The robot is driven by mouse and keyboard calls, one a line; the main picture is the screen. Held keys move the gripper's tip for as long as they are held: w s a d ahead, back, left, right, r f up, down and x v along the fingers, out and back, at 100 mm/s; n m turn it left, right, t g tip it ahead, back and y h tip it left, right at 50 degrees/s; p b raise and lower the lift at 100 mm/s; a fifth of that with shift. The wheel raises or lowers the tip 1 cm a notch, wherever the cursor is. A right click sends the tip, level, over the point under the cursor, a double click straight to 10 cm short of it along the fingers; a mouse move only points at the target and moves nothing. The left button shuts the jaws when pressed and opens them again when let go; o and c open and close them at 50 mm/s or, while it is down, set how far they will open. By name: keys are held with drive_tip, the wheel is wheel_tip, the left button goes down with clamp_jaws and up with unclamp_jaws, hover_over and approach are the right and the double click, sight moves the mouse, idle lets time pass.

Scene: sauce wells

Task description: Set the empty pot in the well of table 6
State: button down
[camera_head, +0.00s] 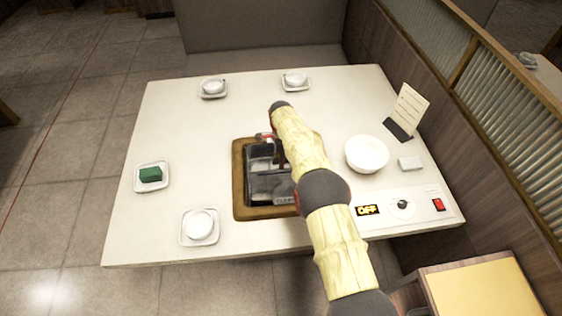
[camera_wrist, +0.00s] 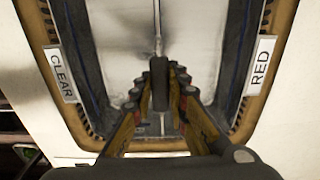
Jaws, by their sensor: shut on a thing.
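The table (camera_head: 195,120) has a wood-framed well (camera_head: 239,180) in its middle. The frame carries a CLEAR label (camera_wrist: 62,73) and a RED label (camera_wrist: 262,62). A metal pot (camera_head: 268,184) with a thin centre divider shows within the frame; its inside (camera_wrist: 118,40) looks empty. My gripper (camera_wrist: 174,88) points down over the pot, its fingers closed on a dark upright piece at the divider. Whether the pot rests fully down in the well cannot be told. My arm hides the well's right side in the head view. No table number is readable.
White dishes on saucers stand at the back and near left, with a green block (camera_head: 150,174) on another saucer. A white bowl (camera_head: 367,154), a card stand (camera_head: 405,113) and a small white box (camera_head: 410,164) are at right. The control panel (camera_head: 402,207) reads OFF.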

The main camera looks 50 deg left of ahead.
drive_tip(key=c, duration=1.7)
unclamp_jaws()
drive_tip(key=shift+o, duration=0.2)
drive_tip(key=shift+o, duration=0.6)
drive_tip(key=shift+d+f, duration=0.1)
drive_tip(key=shift+f, duration=0.1)
drive_tip(key=o, duration=0.6)
drive_tip(key=shift+r, duration=0.1)
drive_tip(key=shift+o, duration=0.3)
drive_tip(key=shift+r, duration=0.1)
